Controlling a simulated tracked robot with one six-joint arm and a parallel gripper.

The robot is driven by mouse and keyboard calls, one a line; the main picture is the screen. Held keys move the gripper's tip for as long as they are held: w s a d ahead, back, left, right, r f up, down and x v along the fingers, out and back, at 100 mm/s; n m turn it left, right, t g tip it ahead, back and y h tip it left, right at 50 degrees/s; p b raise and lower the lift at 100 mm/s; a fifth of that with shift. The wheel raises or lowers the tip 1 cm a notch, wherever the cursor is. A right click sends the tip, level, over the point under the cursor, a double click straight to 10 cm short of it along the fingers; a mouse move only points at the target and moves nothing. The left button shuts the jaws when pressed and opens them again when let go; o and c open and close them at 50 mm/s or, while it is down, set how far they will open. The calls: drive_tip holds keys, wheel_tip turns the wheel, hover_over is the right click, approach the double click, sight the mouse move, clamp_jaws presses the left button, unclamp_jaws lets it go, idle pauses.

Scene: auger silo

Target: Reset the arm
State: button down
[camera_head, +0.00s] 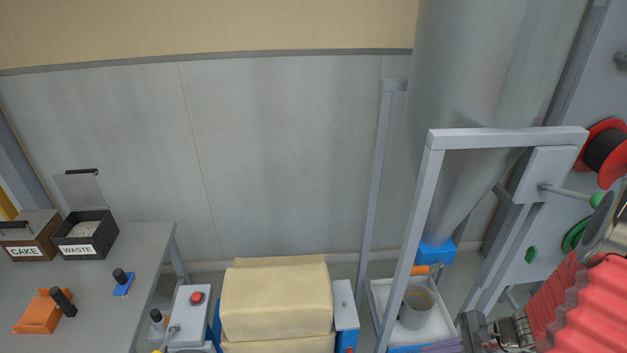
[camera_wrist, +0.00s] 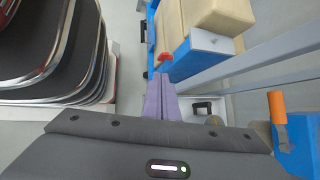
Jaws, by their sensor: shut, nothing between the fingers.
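My gripper (camera_wrist: 162,80) shows in the wrist view as two purple fingers pressed together, with nothing between them. In the head view its purple fingers (camera_head: 440,347) show at the bottom edge, right of the middle, in front of the white tray under the silo. My arm, in a red ribbed sleeve, comes in from the lower right. The gripper appears apart from the objects around it, though its height above the tray is hard to judge.
The silo (camera_head: 470,80) has a blue outlet (camera_head: 436,251) above a grey bucket (camera_head: 413,312). A grey frame (camera_head: 430,180) stands close to the gripper. Sacks (camera_head: 277,297) and a red-button box (camera_head: 195,305) are left. A table (camera_head: 150,245) holds CAKE (camera_head: 30,240) and WASTE (camera_head: 85,240) boxes.

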drive_tip(key=s+a+r+n+h, duration=0.2)
drive_tip(key=a+r+n, duration=0.3)
drive_tip(key=r, duration=0.6)
drive_tip(key=s+a+r+n+t+h, duration=0.1)
drive_tip(key=s+a+r+n+h, duration=0.2)
drive_tip(key=r, duration=0.8)
drive_tip(key=s+a+r+n+t+h, duration=0.1)
drive_tip(key=s+a+r+n+h, duration=0.1)
drive_tip(key=a+r+n, duration=0.5)
wheel_tip(320, 180, up, 4)
drive_tip(key=n, duration=0.3)
drive_tip(key=shift+s+a+h, duration=0.3)
